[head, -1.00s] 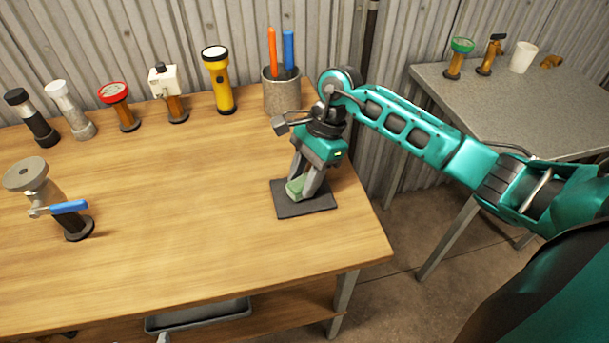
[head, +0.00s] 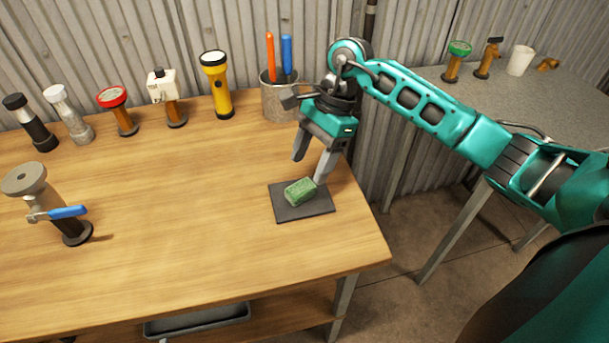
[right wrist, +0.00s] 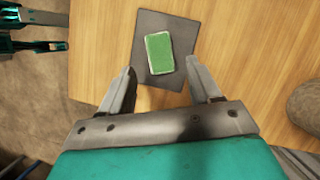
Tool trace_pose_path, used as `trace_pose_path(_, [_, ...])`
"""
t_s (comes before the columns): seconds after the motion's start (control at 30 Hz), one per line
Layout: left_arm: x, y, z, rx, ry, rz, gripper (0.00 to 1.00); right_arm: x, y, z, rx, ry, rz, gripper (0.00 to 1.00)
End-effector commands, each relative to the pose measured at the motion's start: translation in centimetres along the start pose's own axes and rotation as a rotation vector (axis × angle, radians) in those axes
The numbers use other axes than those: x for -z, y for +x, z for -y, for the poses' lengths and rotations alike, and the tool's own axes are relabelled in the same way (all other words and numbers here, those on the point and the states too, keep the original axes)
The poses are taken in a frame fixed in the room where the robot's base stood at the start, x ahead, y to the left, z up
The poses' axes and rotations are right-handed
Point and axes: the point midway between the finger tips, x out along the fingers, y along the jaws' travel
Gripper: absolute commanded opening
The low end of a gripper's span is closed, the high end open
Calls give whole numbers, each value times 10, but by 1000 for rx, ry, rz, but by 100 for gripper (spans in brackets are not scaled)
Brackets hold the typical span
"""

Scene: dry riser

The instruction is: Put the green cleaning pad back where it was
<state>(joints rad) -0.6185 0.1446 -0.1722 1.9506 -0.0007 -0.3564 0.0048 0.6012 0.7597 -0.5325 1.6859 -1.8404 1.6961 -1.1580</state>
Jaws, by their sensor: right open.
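The green cleaning pad (head: 300,192) lies on a dark square mat (head: 318,209) near the right end of the wooden table. In the right wrist view the pad (right wrist: 159,53) rests on the mat (right wrist: 182,22), inside its edges. My right gripper (head: 307,171) is open and empty, just above and behind the pad. Its fingers (right wrist: 168,80) stand apart on either side in the right wrist view, with the pad ahead of them and not between them. My left gripper is not in the head view.
A grey pot (head: 279,100) with orange and blue tools stands behind the mat. A yellow flashlight (head: 218,90) and several fittings line the back of the table. A valve with a blue lever (head: 68,211) stands at left. The table's middle is clear. A grey table (head: 500,105) stands at right.

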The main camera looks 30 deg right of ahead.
Motion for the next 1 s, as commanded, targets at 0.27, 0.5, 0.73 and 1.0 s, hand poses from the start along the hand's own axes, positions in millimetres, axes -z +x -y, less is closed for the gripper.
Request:
trace_pose_path(0.27, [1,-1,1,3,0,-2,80,0,-53,1,2,0,-1,63])
trace_pose_path(0.5, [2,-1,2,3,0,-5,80,0,-67,0,0,1,1,63])
trace_pose_path(0.73, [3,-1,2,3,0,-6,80,0,-67,0,-1,1,1,63])
trace_pose_path(1.0, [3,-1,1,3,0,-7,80,0,-67,0,-1,0,1,63])
